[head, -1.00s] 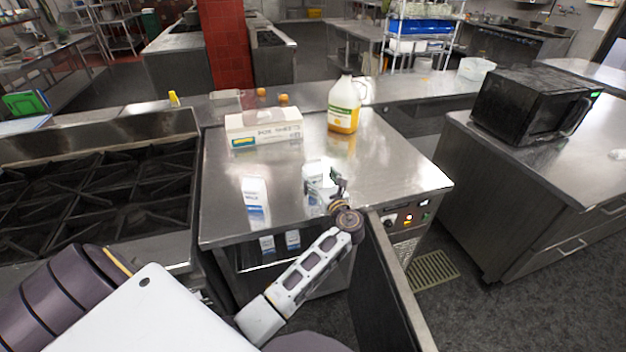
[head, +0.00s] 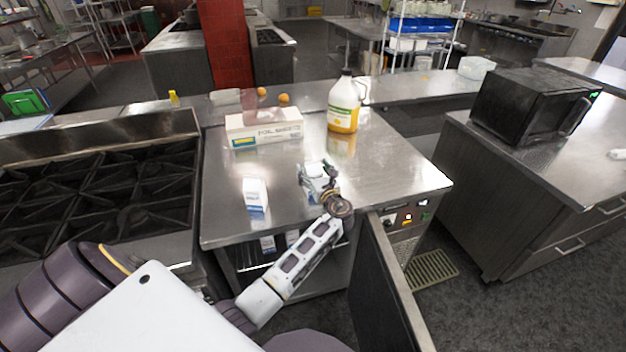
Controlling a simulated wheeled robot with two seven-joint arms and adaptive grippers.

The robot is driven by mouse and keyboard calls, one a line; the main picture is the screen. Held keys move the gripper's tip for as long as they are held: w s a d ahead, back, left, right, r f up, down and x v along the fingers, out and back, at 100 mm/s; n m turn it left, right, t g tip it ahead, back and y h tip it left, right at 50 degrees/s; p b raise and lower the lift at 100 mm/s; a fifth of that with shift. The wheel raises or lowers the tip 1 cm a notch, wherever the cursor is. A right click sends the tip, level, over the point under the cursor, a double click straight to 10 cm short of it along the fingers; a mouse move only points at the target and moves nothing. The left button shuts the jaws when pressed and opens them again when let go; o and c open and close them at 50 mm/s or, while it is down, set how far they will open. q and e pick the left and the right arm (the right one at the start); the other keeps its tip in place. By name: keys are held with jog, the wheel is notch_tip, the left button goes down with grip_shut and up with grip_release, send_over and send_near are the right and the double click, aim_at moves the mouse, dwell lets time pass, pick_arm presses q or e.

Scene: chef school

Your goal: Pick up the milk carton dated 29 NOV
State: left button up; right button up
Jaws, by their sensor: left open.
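A white and blue milk carton (head: 255,195) stands on the steel counter (head: 385,180), left of my left gripper. My left gripper (head: 316,178) is open over the counter. A second white carton is at the gripper, mostly hidden by it; I cannot tell whether the fingers touch it. Two more small white and blue cartons, one of them the left lower carton (head: 267,244), show below the counter's front edge in the open cabinet. No date on any carton can be read. My right gripper is not in view.
A foil box (head: 264,128) and a yellow jug (head: 344,104) stand at the back of the counter. An open cabinet door (head: 385,285) juts out below, right of my forearm. A stove (head: 95,190) is left; a black microwave (head: 530,103) is right. The counter's right part is clear.

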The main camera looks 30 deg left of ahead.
pick_arm(q)
jog(key=shift+a, duration=0.1)
jog(key=shift+c, duration=0.3)
jog(key=shift+r, duration=0.1)
jog(key=c, duration=1.4)
jog(key=shift+o, duration=0.2)
jog(key=shift+r, duration=0.1)
jog(key=shift+r, duration=4.9)
